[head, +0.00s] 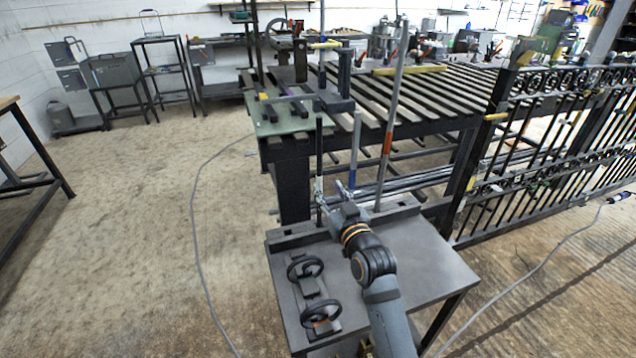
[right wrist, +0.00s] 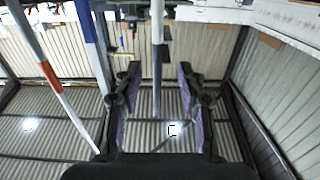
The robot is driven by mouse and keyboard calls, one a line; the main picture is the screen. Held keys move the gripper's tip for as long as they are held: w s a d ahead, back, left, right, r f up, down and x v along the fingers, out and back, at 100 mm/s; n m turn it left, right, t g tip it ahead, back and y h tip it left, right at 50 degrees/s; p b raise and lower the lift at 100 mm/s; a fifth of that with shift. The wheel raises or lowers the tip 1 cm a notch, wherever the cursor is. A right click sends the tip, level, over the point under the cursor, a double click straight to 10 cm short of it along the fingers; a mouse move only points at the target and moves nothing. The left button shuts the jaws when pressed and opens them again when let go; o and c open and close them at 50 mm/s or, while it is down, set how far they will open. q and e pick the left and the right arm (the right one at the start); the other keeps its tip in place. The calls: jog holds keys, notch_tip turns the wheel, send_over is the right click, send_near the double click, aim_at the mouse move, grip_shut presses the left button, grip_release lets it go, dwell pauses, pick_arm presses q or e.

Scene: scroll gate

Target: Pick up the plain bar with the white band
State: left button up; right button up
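The bar with the white band (head: 319,147) stands upright at the left end of the row on the small table; its upper part looks dark. In the right wrist view its pale band (right wrist: 157,22) shows at the top, with the shaft between my fingers. My right gripper (head: 331,193) is at the bar's lower part; in the wrist view its fingers (right wrist: 158,95) are spread, with gaps on both sides. A blue-banded bar (head: 356,152) and a taller bar with an orange-red band (head: 390,127) stand to the right. My left gripper is not in view.
The small dark table (head: 425,262) carries two handwheels (head: 320,313) at its left. A slatted workbench (head: 440,100) stands behind, and an ornate black gate (head: 545,150) is at the right. A cable (head: 195,230) lies on the open floor at the left.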

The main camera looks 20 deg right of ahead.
aim_at(320, 174)
jog(key=w, duration=0.4)
jog(key=shift+w+f, duration=0.1)
jog(key=shift+f, duration=0.15)
jog(key=shift+w+r, duration=0.1)
jog(key=shift+w, duration=0.05)
jog(key=w, duration=0.4)
jog(key=shift+w+f, duration=0.2)
jog(key=shift+w, duration=0.2)
jog(key=shift+s+r, duration=0.1)
jog(key=shift+c, duration=0.7)
grip_shut()
jog(key=shift+r, duration=0.15)
